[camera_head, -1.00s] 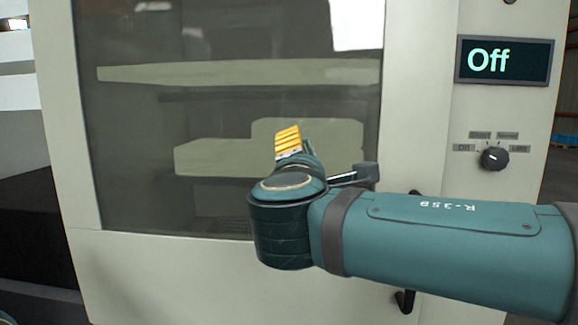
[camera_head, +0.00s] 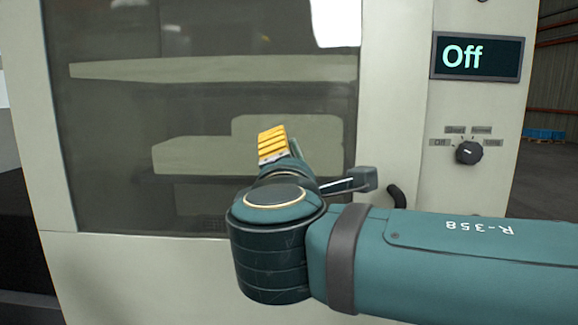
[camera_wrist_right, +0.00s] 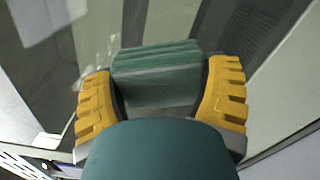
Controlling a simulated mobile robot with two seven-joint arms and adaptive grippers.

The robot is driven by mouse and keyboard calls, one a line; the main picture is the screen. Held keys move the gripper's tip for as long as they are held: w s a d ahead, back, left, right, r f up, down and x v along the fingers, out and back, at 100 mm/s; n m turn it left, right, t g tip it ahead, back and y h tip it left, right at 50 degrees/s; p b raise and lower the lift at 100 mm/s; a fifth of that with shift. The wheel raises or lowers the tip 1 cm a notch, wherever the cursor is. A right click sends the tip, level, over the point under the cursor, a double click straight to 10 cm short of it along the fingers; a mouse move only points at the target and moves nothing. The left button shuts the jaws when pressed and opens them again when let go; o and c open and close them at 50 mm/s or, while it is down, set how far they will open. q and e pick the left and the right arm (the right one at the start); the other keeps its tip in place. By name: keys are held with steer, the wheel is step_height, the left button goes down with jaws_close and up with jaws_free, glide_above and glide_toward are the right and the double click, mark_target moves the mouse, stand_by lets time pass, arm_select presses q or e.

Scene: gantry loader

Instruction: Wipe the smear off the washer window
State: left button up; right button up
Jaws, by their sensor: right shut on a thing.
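The washer window (camera_head: 110,120) is a large dark pane in the pale machine front in the head view. My right gripper (camera_head: 272,143) is in front of its lower right part. In the right wrist view its yellow fingers (camera_wrist_right: 160,92) are shut on a green block (camera_wrist_right: 156,72), which looks like a sponge. The block is close to the glass; I cannot tell if it touches. Faint whitish blotches (camera_wrist_right: 98,52) show on the glass left of the block, perhaps the smear. In the head view the block is hidden and no clear smear shows. My left gripper is out of view.
Right of the window are a display (camera_head: 477,56) reading "Off", a rotary knob (camera_head: 468,152) with small labels, and a dark handle (camera_head: 396,196) partly behind my right arm. Bright reflections lie on the glass. Open floor shows at the far right.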

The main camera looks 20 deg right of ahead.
steer(key=shift+v, duration=0.9)
steer(key=shift+s, duration=0.15)
steer(key=shift+v, duration=1.35)
